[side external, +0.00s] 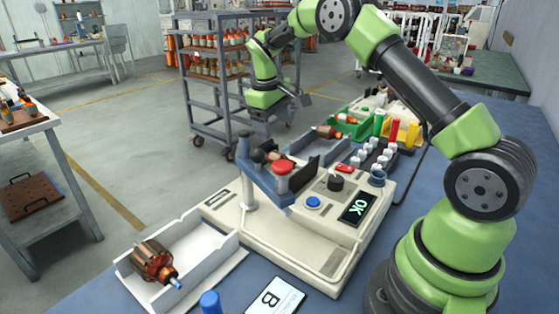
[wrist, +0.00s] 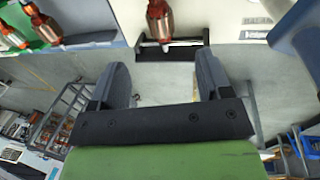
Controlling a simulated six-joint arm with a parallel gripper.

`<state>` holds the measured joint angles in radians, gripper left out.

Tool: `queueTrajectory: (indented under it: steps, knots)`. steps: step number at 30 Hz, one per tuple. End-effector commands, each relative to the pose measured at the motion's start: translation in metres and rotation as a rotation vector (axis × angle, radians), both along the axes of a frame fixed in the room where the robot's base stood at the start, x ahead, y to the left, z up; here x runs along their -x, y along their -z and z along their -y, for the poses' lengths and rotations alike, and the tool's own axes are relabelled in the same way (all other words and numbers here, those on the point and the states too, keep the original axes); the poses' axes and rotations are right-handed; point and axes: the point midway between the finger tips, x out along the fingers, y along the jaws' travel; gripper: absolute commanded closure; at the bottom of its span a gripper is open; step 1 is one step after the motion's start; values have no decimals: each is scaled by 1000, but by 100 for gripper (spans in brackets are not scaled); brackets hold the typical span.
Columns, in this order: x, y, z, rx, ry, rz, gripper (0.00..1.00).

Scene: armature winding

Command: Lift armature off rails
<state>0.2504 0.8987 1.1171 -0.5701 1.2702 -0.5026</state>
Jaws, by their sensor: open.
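An armature (wrist: 160,18) with a copper winding and a pale tip lies at the top middle of the wrist view, its upper end cut off by the frame. Its tip lies over a black rail-like bracket (wrist: 179,53). My gripper (wrist: 160,62) is open and empty; its two dark fingers stand apart, and the armature appears in line with the gap, beyond the fingertips.
More armatures (wrist: 47,26) lie by a green bin (side external: 352,129). Another armature (side external: 152,261) rests in a white tray (side external: 212,257) at the front left. A testing machine with an OK screen (side external: 357,208) stands mid-bench. A shelf cart (side external: 222,87) stands behind.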

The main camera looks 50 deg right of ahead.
Motion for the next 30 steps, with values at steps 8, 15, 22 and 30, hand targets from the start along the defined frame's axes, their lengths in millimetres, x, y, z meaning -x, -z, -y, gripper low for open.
queueTrajectory:
  steps: [8,15,22,30]
  knots:
    - [0,39,9,2,-3,-13,28]
    - [0,60,13,2,-3,-10,28]
    - [2,94,19,2,-2,-10,28]
    - [1,102,21,3,-2,-6,28]
